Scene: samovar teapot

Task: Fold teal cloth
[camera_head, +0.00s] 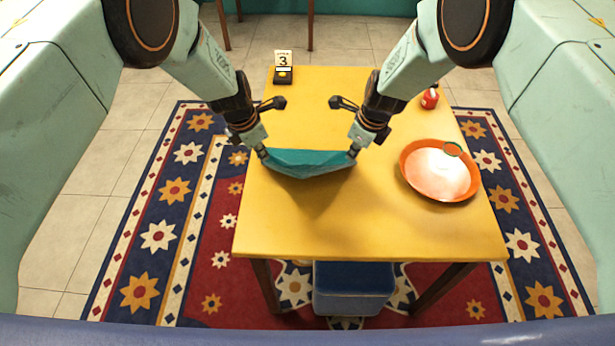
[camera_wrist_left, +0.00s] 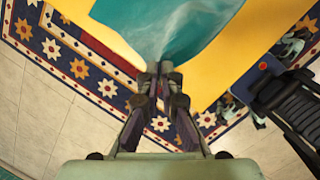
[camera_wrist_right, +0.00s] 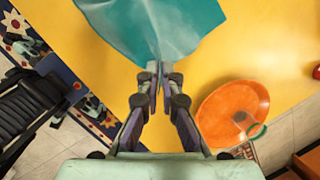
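The teal cloth (camera_head: 308,163) hangs between my two grippers above the yellow table, its middle sagging and a shadow below it. My left gripper (camera_head: 264,154) is shut on the cloth's left corner. In the left wrist view the cloth (camera_wrist_left: 175,25) runs from the closed fingertips (camera_wrist_left: 158,70). My right gripper (camera_head: 353,152) is shut on the right corner. In the right wrist view the cloth (camera_wrist_right: 150,25) reaches the closed fingertips (camera_wrist_right: 158,68). Whether the lower part of the cloth touches the table I cannot tell.
The yellow table (camera_head: 400,235) has free room in front of the cloth. An orange plate (camera_head: 440,172) sits at the right, with a small green-rimmed item on its edge. A red object (camera_head: 430,98) and a card marked 3 (camera_head: 283,58) stand farther back. A blue box (camera_head: 352,290) is below the front edge.

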